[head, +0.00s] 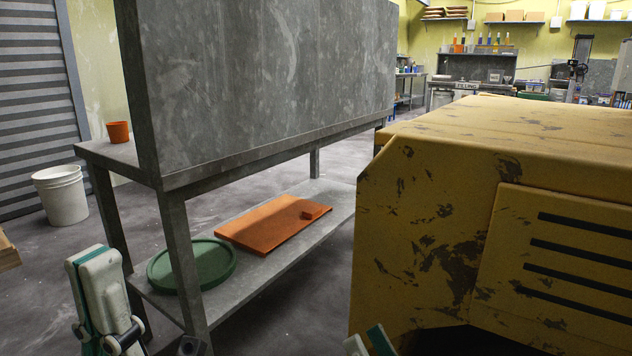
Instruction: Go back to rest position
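My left arm, white and green, rises at the lower left of the head view. My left gripper (122,340) shows only in part at the bottom edge, with dark parts near a leg of the metal table, and its fingers cannot be made out. Of my right side, only a small white and green part (372,342) shows at the bottom edge, in front of the yellow machine. Whether either gripper is open or shut cannot be told. No held object is visible.
A grey metal table (105,152) with a tall panel stands ahead, an orange pot (118,131) on it. Its lower shelf holds a green round tray (192,265) and an orange board (268,224). A yellow machine (440,230) blocks the right. A white bucket (62,196) stands left.

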